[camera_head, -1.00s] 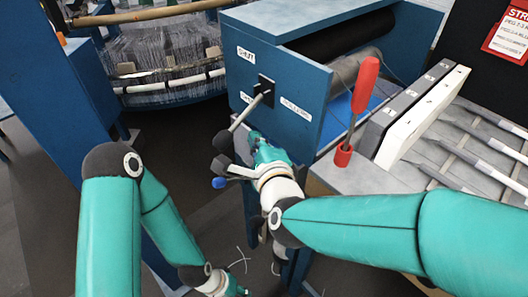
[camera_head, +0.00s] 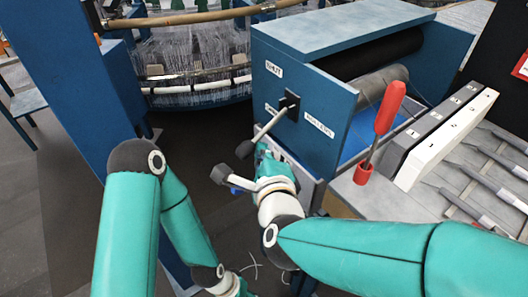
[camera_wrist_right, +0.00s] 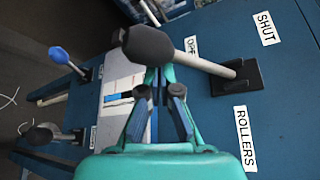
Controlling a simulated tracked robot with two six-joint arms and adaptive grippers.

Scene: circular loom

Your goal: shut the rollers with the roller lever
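The roller lever is a pale rod (camera_head: 268,130) with a dark knob (camera_head: 245,149), on a black plate on the blue machine's end panel. It slants down and left, passing by a partly hidden label beneath the SHUT label (camera_head: 273,68). In the right wrist view the knob (camera_wrist_right: 148,45) covers part of my fingertips. My right gripper (camera_head: 262,150) is beside the rod, below it; its fingers (camera_wrist_right: 159,76) draw together and look shut, with nothing seen between them. Contact with the rod cannot be told. My left gripper (camera_head: 235,288) is low, cut by the bottom edge.
The rollers (camera_head: 380,82) lie inside the blue housing. A red-handled lever (camera_head: 388,108) stands to the right beside a grey and white block (camera_head: 445,140). Another blue-knobbed lever (camera_wrist_right: 58,55) and a dark-knobbed lever (camera_wrist_right: 40,135) are at the wrist view's left.

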